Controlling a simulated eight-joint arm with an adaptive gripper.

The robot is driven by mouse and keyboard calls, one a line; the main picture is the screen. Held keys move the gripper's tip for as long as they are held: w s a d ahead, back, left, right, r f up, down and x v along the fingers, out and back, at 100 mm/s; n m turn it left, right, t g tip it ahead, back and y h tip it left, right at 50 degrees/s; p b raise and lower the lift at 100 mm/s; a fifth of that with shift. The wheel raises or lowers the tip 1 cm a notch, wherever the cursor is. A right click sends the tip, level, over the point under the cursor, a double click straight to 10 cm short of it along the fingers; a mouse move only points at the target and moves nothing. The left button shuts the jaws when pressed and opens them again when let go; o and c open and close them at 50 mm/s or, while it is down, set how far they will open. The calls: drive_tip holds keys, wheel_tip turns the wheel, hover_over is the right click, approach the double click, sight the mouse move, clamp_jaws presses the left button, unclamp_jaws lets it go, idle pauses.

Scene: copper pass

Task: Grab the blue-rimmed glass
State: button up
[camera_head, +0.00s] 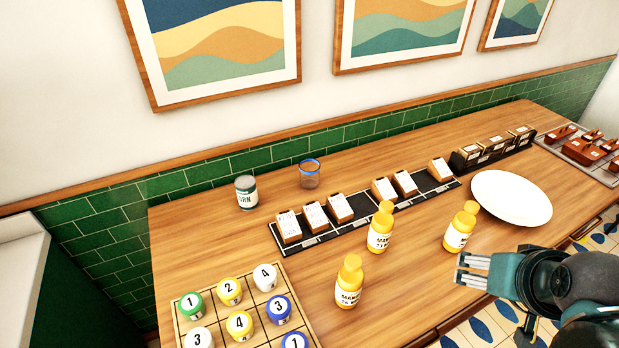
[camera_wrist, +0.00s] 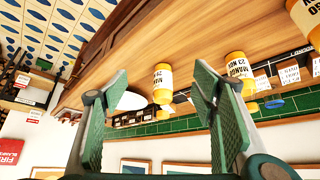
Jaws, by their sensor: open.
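The blue-rimmed glass (camera_head: 309,175) is a small clear tumbler standing upright at the back of the wooden table, near the green tiled wall. My gripper (camera_head: 461,270) is at the right front of the table, open and empty, far from the glass. In the wrist view, which is upside down, its two fingers (camera_wrist: 160,85) are spread apart with nothing between them in grip.
Yellow bottles (camera_head: 379,228), (camera_head: 460,228) and (camera_head: 348,282) stand between my gripper and the glass. The black rail (camera_head: 352,222) holds several small wooden blocks. A white plate (camera_head: 511,199) lies right. A board (camera_head: 258,338) with numbered pieces lies front left.

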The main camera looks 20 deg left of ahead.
drive_tip(key=w+a+r+n+y+p, duration=0.25)
drive_tip(key=w+a+r, duration=0.25)
drive_tip(key=w+a, duration=0.55)
drive_tip(key=n+g+y+p, duration=0.3)
drive_tip(key=n+p, duration=0.6)
approach(310, 173)
drive_tip(key=w+a+f, duration=0.2)
drive_tip(key=w+f, duration=0.2)
drive_tip(key=shift+w+a+f+m, duration=0.1)
drive_tip(key=shift+a+f+m, duration=0.15)
drive_tip(key=shift+f, duration=0.2)
drive_tip(key=shift+f, duration=0.1)
drive_tip(key=shift+x, duration=1.15)
drive_tip(key=shift+x, duration=2.6)
